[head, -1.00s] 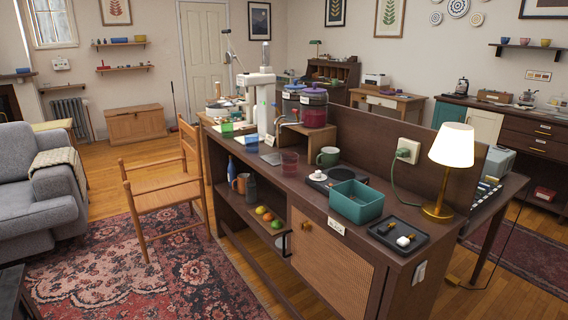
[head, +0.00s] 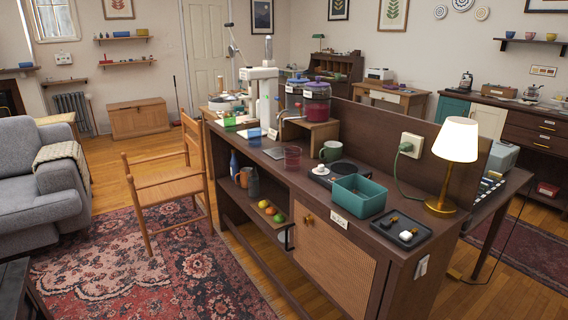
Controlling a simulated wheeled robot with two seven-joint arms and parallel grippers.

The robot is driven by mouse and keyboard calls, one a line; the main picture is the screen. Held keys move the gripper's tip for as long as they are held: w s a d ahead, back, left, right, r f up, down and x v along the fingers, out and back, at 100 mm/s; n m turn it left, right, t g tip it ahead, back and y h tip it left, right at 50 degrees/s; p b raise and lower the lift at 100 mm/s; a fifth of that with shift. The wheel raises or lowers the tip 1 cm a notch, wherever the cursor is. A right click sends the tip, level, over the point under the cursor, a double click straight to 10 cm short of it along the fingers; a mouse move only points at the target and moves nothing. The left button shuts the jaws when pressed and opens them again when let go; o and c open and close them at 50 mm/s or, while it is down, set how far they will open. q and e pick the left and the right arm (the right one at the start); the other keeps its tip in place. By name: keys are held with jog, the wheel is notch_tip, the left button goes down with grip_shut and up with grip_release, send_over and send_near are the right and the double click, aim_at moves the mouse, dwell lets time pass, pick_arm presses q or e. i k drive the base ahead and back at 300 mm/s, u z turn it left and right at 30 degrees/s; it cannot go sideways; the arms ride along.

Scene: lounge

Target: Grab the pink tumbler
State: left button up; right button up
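A translucent pink tumbler (head: 292,157) stands upright on the dark wooden sideboard top (head: 262,170), left of the green mug (head: 330,151). Nothing touches it that I can see. Neither of my grippers shows in the head view.
A teal bin (head: 359,196), a black tray (head: 399,231) and a lit lamp (head: 453,160) stand on the right part of the top. Behind the tumbler is a wooden stand (head: 309,130) with a dispenser of red drink (head: 317,106). A wooden chair (head: 165,182) stands left of the sideboard. Rug floor lies in front.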

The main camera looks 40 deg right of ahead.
aim_at(292, 154)
jog(key=u, duration=0.25)
jog(key=i, duration=3.05)
jog(key=z, duration=1.65)
